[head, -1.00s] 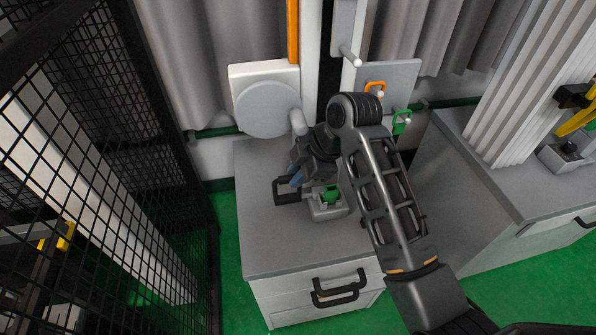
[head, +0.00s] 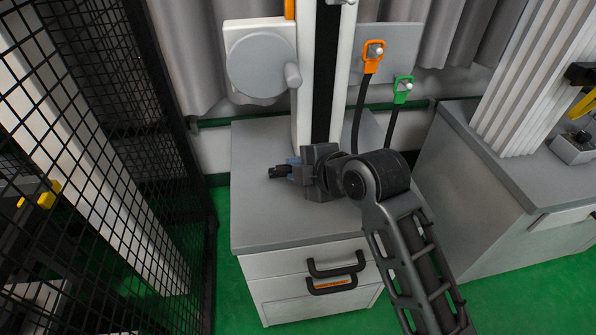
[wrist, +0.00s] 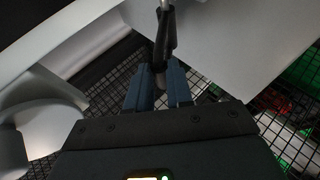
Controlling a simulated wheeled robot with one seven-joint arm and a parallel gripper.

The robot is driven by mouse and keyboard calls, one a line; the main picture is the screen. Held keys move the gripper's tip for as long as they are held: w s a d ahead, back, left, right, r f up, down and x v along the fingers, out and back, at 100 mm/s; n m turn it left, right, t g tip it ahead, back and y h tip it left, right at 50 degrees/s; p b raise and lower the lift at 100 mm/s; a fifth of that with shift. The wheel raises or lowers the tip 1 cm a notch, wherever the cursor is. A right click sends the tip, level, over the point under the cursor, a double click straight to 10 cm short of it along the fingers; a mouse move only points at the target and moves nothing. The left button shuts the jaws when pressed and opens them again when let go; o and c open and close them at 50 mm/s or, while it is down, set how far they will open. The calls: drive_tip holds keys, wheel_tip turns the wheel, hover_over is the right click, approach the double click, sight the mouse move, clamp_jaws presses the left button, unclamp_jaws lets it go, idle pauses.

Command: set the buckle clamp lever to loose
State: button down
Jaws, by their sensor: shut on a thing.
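My gripper (head: 286,171) is low over the grey cabinet top, pointing left, at the foot of the tall column. Its blue fingers show in the wrist view (wrist: 160,88) and are shut on a dark lever (wrist: 165,42). A short dark end of the lever (head: 275,172) sticks out past the fingers in the head view. The rest of the lever and the clamp body are hidden behind my gripper and wrist, so I cannot tell the lever's setting.
The column (head: 327,80) rises behind my gripper. A round grey disc with a knob (head: 263,66) is at its left. Orange (head: 372,57) and green (head: 402,90) loops hang at its right. A mesh fence (head: 100,120) stands left. The cabinet top's front left (head: 265,220) is clear.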

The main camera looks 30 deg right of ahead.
drive_tip(key=f+t+b, duration=0.1)
drive_tip(key=b, duration=0.1)
drive_tip(key=s+f+t+b, duration=0.1)
drive_tip(key=b, duration=0.1)
drive_tip(key=s+f+t+b, duration=0.1)
drive_tip(key=b, duration=0.1)
drive_tip(key=shift+a+f+n+h+b, duration=0.3)
drive_tip(key=shift+a+f+n+b, duration=0.05)
drive_tip(key=shift+f+n, duration=0.05)
drive_tip(key=f+t+b, duration=0.1)
drive_tip(key=b, duration=0.2)
drive_tip(key=s+f+n+t+b, duration=0.1)
drive_tip(key=t+b, duration=0.1)
drive_tip(key=b, duration=0.2)
drive_tip(key=shift+s+a+f+t, duration=0.1)
drive_tip(key=shift+a+f+t, duration=0.05)
drive_tip(key=shift+f+t, duration=0.2)
drive_tip(key=shift+f+b, duration=0.4)
drive_tip(key=shift+b, duration=0.2)
drive_tip(key=c, duration=1)
unclamp_jaws()
drive_tip(key=shift+s+d+r+p, duration=0.1)
drive_tip(key=shift+s+d+p, duration=0.1)
drive_tip(key=shift+s, duration=1.8)
drive_tip(key=shift+s+d+r+p, duration=0.1)
drive_tip(key=shift+s+p, duration=0.05)
drive_tip(key=shift+s, duration=1.8)
